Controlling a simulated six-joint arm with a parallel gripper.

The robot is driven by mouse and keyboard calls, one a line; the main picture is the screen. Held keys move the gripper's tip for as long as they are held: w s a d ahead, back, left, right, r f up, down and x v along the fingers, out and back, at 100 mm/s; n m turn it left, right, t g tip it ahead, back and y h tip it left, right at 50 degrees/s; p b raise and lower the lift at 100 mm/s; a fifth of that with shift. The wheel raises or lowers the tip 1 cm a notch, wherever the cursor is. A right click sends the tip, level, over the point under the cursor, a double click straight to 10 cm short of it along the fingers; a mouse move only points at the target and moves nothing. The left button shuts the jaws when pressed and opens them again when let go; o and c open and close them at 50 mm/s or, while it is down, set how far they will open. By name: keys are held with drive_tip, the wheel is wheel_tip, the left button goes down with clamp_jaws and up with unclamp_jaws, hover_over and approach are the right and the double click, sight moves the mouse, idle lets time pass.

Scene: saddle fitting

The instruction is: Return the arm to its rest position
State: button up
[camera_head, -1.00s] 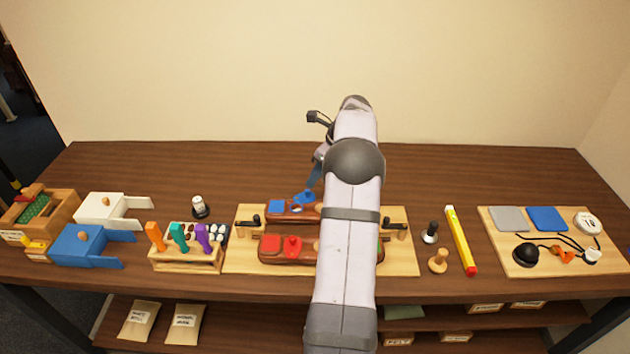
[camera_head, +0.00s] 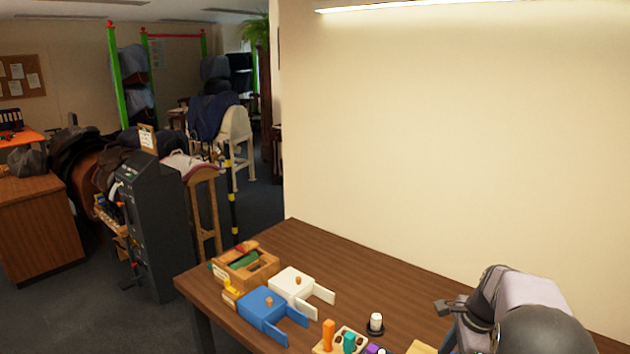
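My arm (camera_head: 525,300) shows at the lower right, above the wooden table (camera_head: 345,262).
On the table are a wooden box with a green inside (camera_head: 262,272), a white box (camera_head: 291,283), a blue box (camera_head: 262,306), a black-and-white knob (camera_head: 376,323) and a rack with orange (camera_head: 328,333) and teal (camera_head: 349,342) handles. Beyond the table's left edge stand a dark cabinet (camera_head: 160,235) and saddle stands.

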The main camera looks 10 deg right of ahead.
drive_tip(key=s+a+f+n+g, duration=0.1)
drive_tip(key=s+a+n, duration=0.9)
drive_tip(key=s+a+f+n+g+h, duration=0.1)
drive_tip(key=s+a+f+n, duration=0.1)
drive_tip(key=s+a+n, duration=0.8)
drive_tip(key=shift+s+a+f+n, duration=0.3)
drive_tip(key=shift+s+a+n, duration=0.05)
drive_tip(key=shift+s+n, duration=0.25)
